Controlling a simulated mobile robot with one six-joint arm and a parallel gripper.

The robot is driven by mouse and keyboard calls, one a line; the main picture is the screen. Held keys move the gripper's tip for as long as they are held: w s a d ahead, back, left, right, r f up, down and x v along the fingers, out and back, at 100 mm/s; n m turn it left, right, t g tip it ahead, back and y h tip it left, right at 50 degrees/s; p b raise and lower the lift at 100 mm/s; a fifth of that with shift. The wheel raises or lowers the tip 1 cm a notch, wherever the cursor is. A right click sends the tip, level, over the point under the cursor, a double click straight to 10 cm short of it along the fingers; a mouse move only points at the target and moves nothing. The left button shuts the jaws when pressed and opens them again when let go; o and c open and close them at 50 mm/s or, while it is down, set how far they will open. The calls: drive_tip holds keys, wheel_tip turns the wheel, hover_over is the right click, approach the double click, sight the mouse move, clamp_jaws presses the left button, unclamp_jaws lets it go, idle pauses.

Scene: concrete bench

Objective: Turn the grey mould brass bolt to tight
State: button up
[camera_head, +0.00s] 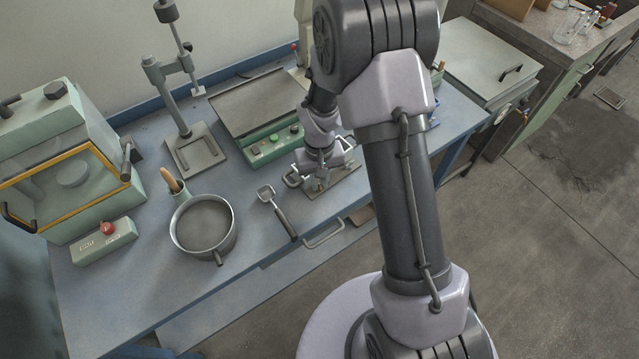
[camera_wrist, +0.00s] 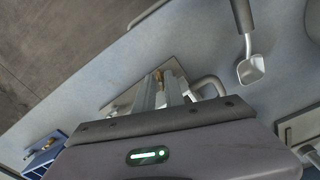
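The grey mould (camera_head: 345,183) lies on the blue bench near its front edge. Part of its plate also shows in the wrist view (camera_wrist: 122,99), mostly behind my gripper. My gripper (camera_head: 318,184) points down at the mould. In the wrist view my gripper's two fingers (camera_wrist: 160,84) are close together, with a narrow gap between them. A small bit of the brass bolt (camera_wrist: 159,74) shows at the fingertips. I cannot tell whether the fingers touch or clasp it. The bolt's lower part and its seat are hidden.
A grey ladle (camera_head: 278,208) and a pot (camera_head: 203,226) lie to the left on the bench. A green control box (camera_head: 272,148) stands behind the mould. A stand (camera_head: 193,150) and a glass-fronted oven (camera_head: 70,170) are farther left.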

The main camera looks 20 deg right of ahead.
sight(319, 186)
drive_tip(key=shift+f, duration=0.15)
drive_tip(key=shift+c, duration=0.4)
clamp_jaws()
drive_tip(key=shift+m, duration=0.7)
drive_tip(key=shift+o, duration=0.4)
unclamp_jaws()
wheel_tip(319, 186, up, 17)
drive_tip(key=p, duration=0.5)
drive_tip(key=shift+r, duration=0.2)
